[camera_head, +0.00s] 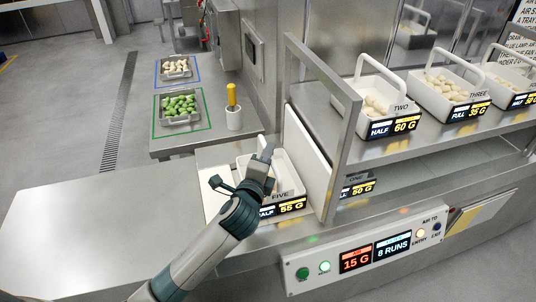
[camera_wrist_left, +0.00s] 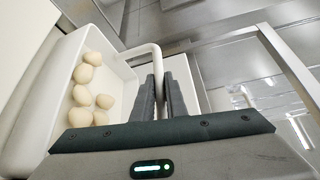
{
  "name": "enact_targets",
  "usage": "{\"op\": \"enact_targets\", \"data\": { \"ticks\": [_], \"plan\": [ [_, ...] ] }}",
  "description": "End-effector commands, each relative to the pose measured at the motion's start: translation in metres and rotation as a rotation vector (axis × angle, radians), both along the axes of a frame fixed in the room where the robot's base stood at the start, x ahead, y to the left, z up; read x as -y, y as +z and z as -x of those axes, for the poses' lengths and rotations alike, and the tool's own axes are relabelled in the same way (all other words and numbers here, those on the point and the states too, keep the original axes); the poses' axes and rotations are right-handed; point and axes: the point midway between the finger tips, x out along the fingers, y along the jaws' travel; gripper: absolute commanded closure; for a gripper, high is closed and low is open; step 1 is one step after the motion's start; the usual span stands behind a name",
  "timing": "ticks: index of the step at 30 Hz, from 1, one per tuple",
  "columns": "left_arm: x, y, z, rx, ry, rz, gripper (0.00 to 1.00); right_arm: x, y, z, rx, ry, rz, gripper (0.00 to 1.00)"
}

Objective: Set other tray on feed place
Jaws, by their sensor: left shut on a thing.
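A white tray marked FIVE (camera_head: 286,181) is at the left end of the machine, beside an upright white panel. Its display (camera_head: 283,208) reads HALF, 55 G. My left gripper (camera_head: 266,155) is shut on its handle, which rises between the fingers (camera_wrist_left: 161,85) in the left wrist view. That view shows several pale round pieces inside the tray (camera_wrist_left: 122,66). I cannot tell whether the tray rests on the surface or hangs just above it. Tray ONE (camera_head: 358,178) is mostly hidden behind the panel; its display reads 60 G. My right gripper is not in view.
Trays TWO (camera_head: 402,107) and THREE (camera_head: 480,85) and another tray stand on the upper shelf at right. A metal frame (camera_head: 341,130) rises close to my gripper. The front panel (camera_head: 365,255) reads AIR 15 G and 8 RUNS. The steel counter (camera_head: 90,215) at left is bare.

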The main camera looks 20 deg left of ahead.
Motion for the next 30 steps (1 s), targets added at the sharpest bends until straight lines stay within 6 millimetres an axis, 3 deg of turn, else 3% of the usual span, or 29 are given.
{"op": "enact_targets", "data": {
  "ticks": [14, 15, 17, 30],
  "plan": [
    [-0.0002, -0.0067, -0.0002, 0.004, 0.000, -0.001, 1.00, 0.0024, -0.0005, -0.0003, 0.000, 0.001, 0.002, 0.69],
    [-0.0003, -0.0077, -0.0001, 0.002, 0.001, -0.001, 0.83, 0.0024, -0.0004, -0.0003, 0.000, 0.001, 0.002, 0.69],
    [-0.0002, -0.0074, -0.0001, 0.002, 0.000, -0.001, 0.69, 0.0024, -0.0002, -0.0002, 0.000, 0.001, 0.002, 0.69],
    [-0.0001, -0.0047, 0.0013, 0.001, 0.000, -0.001, 0.69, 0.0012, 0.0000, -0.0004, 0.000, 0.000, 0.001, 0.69]
  ]
}}
